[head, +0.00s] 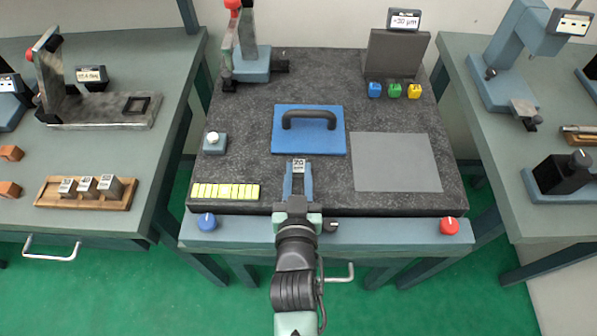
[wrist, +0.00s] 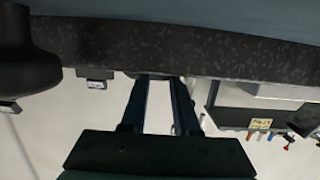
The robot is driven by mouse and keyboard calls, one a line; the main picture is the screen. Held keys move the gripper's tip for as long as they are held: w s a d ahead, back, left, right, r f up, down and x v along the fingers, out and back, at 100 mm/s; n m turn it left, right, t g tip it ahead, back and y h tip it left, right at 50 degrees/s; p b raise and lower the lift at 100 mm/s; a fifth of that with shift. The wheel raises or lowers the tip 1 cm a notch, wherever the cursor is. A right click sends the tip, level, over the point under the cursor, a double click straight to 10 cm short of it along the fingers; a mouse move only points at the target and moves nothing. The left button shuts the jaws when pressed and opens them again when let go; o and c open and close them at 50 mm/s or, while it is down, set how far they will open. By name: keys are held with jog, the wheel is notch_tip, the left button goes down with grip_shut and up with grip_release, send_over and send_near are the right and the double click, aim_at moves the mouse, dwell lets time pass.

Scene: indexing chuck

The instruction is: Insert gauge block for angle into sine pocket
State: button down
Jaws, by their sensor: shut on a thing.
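My gripper (head: 298,182) is shut on a small grey gauge block (head: 299,166) with a white label that seems to read 20. It is over the front middle of the dark granite plate, in front of the blue pad; I cannot tell how high. The black-framed pocket (head: 136,104), which looks like the sine pocket, is on a grey base (head: 100,114) on the left bench, far left of my gripper. The wrist view shows my gripper's fingers (wrist: 160,85), but the block is not clear there.
A wooden rack (head: 62,200) with several labelled blocks is on the left bench. The granite plate (head: 255,90) carries a blue pad (head: 280,142) with a black handle, a yellow strip (head: 225,191) and a grey sheet (head: 396,162). A gap separates the left bench from the plate.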

jog(key=shift+f, duration=0.15)
jog(key=c, duration=0.7)
grip_release()
jog(key=shift+o, duration=0.2)
jog(key=shift+r, duration=0.3)
jog(key=s, duration=0.3)
jog(key=s+r, duration=0.1)
jog(key=s, duration=0.6)
jog(key=shift+s+r, duration=0.2)
jog(key=shift+r, duration=0.15)
jog(key=shift+s+r, duration=0.25)
jog(key=shift+s, duration=0.45)
